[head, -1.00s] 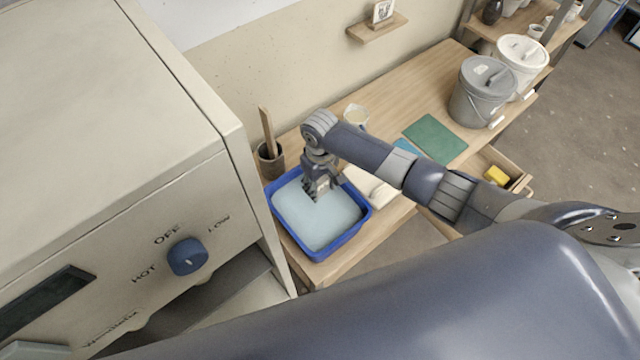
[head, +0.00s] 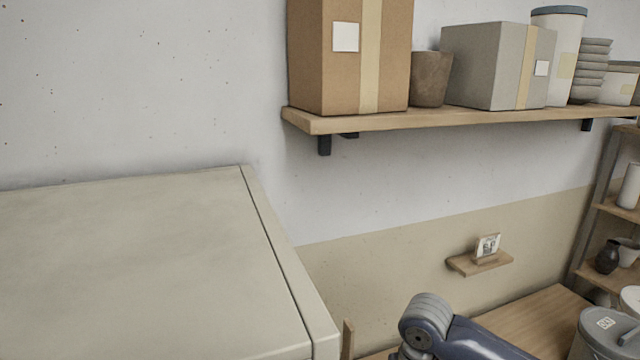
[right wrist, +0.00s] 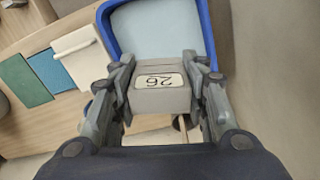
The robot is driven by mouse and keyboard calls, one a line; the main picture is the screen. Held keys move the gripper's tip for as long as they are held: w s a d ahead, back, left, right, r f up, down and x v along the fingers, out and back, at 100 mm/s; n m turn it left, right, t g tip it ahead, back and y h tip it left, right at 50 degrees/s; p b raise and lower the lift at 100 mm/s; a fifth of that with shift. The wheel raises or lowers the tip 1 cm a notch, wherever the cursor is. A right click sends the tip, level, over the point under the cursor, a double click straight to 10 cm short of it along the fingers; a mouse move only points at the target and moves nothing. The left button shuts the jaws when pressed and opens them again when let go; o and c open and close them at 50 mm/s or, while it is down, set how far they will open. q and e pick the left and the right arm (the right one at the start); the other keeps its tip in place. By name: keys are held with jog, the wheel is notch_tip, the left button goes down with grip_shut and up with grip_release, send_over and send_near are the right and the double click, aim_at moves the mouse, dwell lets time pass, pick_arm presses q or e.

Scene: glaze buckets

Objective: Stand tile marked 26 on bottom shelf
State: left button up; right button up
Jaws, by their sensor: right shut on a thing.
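In the right wrist view the tile marked 26 (right wrist: 160,101) is a pale grey block with a white label, its number upside down in the picture. My right gripper (right wrist: 161,76) is shut on it, with one finger on each side. Beyond them is a blue tray (right wrist: 214,35) of pale blue liquid; how far the tile is from the liquid I cannot tell. In the head view a small low wall shelf (head: 461,265) holds a small white picture card (head: 487,246). A long wall shelf (head: 420,120) is above it. My left gripper is not in view.
A cardboard box (head: 345,70), a brown pot (head: 430,80), a grey box (head: 485,65) and stacked bowls (head: 590,70) fill much of the long shelf. A rack (head: 603,190) stands at right, a grey bucket (head: 607,335) below it. A kiln (head: 130,270) blocks the left.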

jog(key=s+d+r+m+b, duration=0.1)
jog(key=s+d+r+b, duration=0.1)
jog(key=s, duration=0.8)
jog(key=shift+s+d+r+b, duration=0.15)
jog(key=shift+s+d+b, duration=0.2)
jog(key=shift+d+b, duration=0.65)
jog(key=shift+a, duration=0.25)
jog(key=shift+b, duration=0.3)
